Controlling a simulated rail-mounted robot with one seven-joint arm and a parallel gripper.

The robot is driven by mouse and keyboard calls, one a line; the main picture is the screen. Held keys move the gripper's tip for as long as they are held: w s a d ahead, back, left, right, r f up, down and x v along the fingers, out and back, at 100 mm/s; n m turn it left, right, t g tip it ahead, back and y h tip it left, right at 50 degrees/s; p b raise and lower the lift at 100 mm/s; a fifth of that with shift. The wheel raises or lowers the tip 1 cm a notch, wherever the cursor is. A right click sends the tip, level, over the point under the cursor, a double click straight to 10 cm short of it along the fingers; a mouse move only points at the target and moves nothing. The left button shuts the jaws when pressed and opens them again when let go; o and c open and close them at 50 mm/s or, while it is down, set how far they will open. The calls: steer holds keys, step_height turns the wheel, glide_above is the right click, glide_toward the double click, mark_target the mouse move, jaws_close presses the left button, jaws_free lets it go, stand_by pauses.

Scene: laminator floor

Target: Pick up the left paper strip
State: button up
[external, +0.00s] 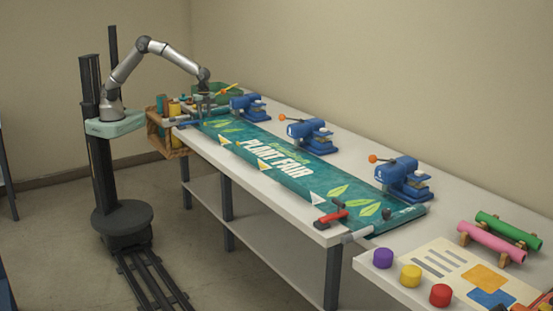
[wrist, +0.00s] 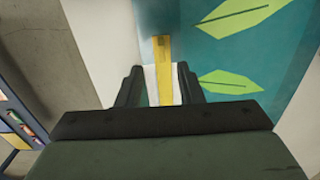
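In the wrist view, a narrow yellow strip (wrist: 164,75) with a white part (wrist: 151,86) beside it runs between the fingers of my gripper (wrist: 158,84). The fingers are apart, with visible space around the strip; I cannot tell whether it is the left paper strip or how far below the fingertips it lies. Its upper end overlaps the teal banner (wrist: 190,60). In the external view, my gripper (external: 204,98) is over the far left end of the table, above the end of the banner (external: 290,165). The strip is not clear there.
Blue clamp-like devices (external: 308,133) stand along the back of the table. A green basket (external: 229,92) is behind my gripper, and a wooden rack (external: 165,140) hangs at the table's left end. A red-handled tool (external: 331,214) lies at the banner's near end.

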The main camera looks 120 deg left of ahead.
steer(key=shift+a+f+p, duration=0.2)
steer(key=shift+f+p, duration=0.7)
steer(key=shift+f, duration=2.15)
jaws_close()
